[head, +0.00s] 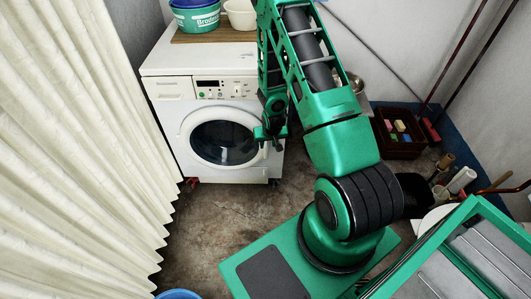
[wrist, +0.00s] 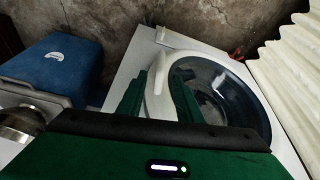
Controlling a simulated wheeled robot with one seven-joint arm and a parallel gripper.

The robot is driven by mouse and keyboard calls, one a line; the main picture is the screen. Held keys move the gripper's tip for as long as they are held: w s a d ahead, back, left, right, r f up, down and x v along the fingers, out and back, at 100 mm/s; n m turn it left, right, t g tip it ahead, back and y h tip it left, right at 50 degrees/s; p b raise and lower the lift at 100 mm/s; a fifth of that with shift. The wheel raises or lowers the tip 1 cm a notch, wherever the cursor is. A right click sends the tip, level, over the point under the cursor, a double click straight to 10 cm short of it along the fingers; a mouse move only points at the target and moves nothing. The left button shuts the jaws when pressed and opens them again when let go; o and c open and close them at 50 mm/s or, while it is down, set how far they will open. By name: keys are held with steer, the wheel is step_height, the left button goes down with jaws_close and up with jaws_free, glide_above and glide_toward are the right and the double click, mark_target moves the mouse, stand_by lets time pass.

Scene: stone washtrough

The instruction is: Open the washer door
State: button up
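The white washer (head: 160,105) stands against the back wall. Its round door (head: 222,142) has dark glass in a white ring and looks shut. My gripper (head: 268,138) is at the door's right edge in the head view. In the wrist view the fingers of my gripper (wrist: 158,98) are apart, with part of the white door ring between them. The dark door glass (wrist: 225,95) lies just right of the right finger. I cannot tell whether the fingers touch the ring. The latch side of the door is partly hidden by the gripper.
A pale curtain (head: 70,150) hangs left of the washer. A green tub (head: 196,18) and a white bowl (head: 241,14) stand on top. A dark crate (head: 398,130) with coloured blocks is at the right. The concrete floor (head: 215,225) before the washer is clear.

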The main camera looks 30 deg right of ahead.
mark_target(266, 150)
steer(key=x, duration=1.1)
steer(key=shift+a+f, duration=0.15)
steer(key=shift+c, duration=0.4)
jaws_close()
